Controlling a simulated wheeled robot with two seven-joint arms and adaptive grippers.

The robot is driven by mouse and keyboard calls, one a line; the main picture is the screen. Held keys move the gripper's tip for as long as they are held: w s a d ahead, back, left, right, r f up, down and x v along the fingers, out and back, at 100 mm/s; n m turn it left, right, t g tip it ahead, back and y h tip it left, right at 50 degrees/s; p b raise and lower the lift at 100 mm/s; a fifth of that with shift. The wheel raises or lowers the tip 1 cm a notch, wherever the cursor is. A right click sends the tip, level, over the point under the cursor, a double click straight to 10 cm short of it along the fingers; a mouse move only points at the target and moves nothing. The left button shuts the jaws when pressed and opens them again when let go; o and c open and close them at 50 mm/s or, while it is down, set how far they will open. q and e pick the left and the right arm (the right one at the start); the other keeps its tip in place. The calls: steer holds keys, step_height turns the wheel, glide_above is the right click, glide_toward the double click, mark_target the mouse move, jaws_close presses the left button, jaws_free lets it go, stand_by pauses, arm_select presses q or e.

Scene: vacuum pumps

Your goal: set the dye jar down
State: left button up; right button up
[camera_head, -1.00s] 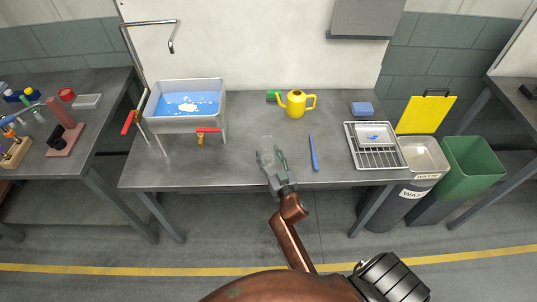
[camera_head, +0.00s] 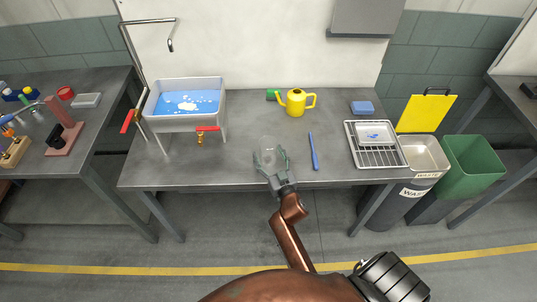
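A clear glass jar (camera_head: 270,146) stands upright on the grey workbench (camera_head: 235,165) near its front edge, and it is faint against the grey top. My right gripper (camera_head: 270,159) is around the jar from the front, with its fingers spread to either side and small gaps seeming to show. The jar's lower part is partly hidden by the gripper. My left gripper is not in view.
A blue stick-like tool (camera_head: 313,152) lies just right of the jar. A yellow watering can (camera_head: 296,102) and a green item (camera_head: 272,95) stand behind. A water basin (camera_head: 188,104) is left; a wire rack (camera_head: 377,158) is right. Bench space left of the jar is clear.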

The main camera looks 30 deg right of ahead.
step_height(320, 180, up, 10)
steer(key=shift+r, duration=0.1)
stand_by(0.5)
steer(key=shift+c, duration=0.4)
jaws_close()
stand_by(0.6)
stand_by(1.2)
